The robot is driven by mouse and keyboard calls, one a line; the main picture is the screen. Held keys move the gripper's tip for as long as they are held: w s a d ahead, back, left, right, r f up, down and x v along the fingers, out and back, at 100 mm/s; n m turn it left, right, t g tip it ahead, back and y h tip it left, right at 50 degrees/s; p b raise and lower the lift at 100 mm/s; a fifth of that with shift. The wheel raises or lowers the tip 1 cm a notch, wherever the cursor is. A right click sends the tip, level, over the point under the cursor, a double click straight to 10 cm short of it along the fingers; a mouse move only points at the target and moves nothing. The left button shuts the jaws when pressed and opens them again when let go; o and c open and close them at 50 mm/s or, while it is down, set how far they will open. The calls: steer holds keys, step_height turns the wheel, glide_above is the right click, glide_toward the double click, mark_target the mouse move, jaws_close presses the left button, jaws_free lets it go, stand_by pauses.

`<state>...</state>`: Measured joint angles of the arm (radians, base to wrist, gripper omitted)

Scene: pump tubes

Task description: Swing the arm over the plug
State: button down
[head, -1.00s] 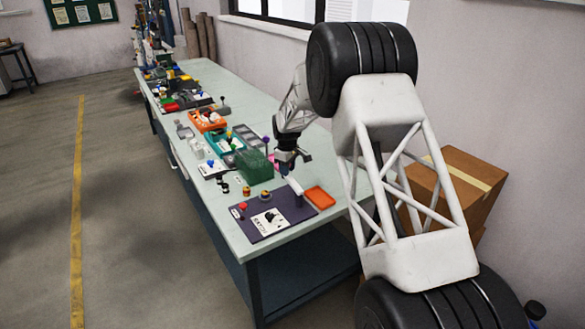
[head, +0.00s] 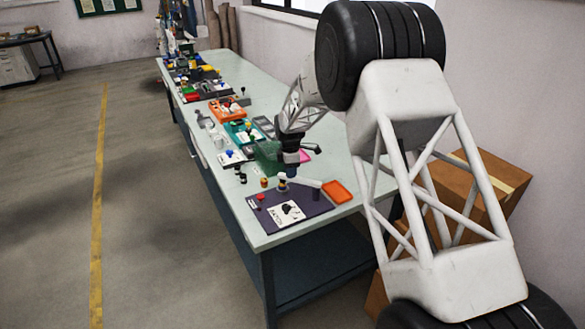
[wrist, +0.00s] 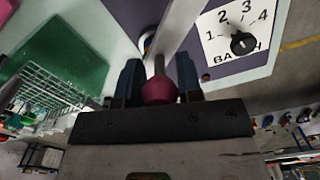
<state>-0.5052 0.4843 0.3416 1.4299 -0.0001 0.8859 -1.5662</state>
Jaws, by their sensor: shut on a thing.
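My gripper (head: 290,166) is at the back edge of the dark purple board (head: 312,208). In the wrist view its fingers (wrist: 158,82) are closed around a maroon ball knob (wrist: 158,91) on a short post. The pale bar-like arm (head: 304,182) runs from the post on the board's right to just below my gripper; it also shows in the wrist view (wrist: 184,28). The small blue and yellow plug (head: 282,183) is at the arm's left end, apparently under it. In the wrist view the fingers and bar mostly hide that spot, so I cannot tell contact.
A white card with a black dial (wrist: 241,43) lies on the board. An orange tray (head: 337,192) is to the right. Small parts and trays fill the bench (head: 350,160) further back.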

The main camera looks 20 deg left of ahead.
steer(key=shift+s+n, duration=0.25)
steer(key=shift+n, duration=0.05)
steer(key=c, duration=0.8)
jaws_free()
steer(key=shift+r, duration=3.95)
